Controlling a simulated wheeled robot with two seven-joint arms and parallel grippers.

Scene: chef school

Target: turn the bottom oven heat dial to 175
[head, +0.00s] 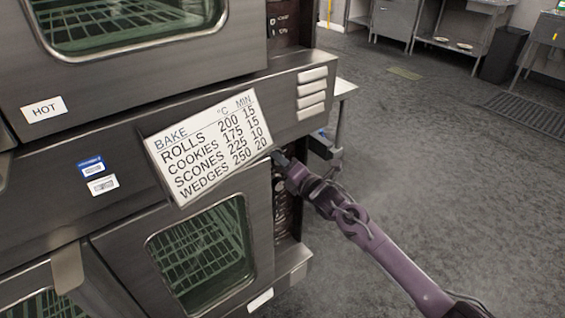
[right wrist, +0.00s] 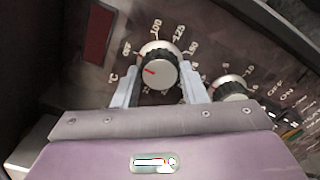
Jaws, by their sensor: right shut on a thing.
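The heat dial (right wrist: 157,74) is a round metal knob with a red pointer mark on the dark control panel (right wrist: 75,75) in the right wrist view. Its red mark points left, toward the low end near the °C mark. Numbers such as 100, 125 and 150 curve above it; the lower part of the scale is hidden. My right gripper (right wrist: 160,72) is shut on the dial, one finger on each side. In the head view my right gripper (head: 281,158) reaches the panel beside the bottom oven (head: 262,225), and the dial is hidden there. My left gripper is out of view.
A second knob (right wrist: 232,88) sits right of the dial, with ON/OFF markings beyond. A white bake card (head: 212,145) lists cookies at 175 and sticks out close to my gripper. The upper oven (head: 190,65) bears a HOT label. Open floor (head: 430,170) lies to the right.

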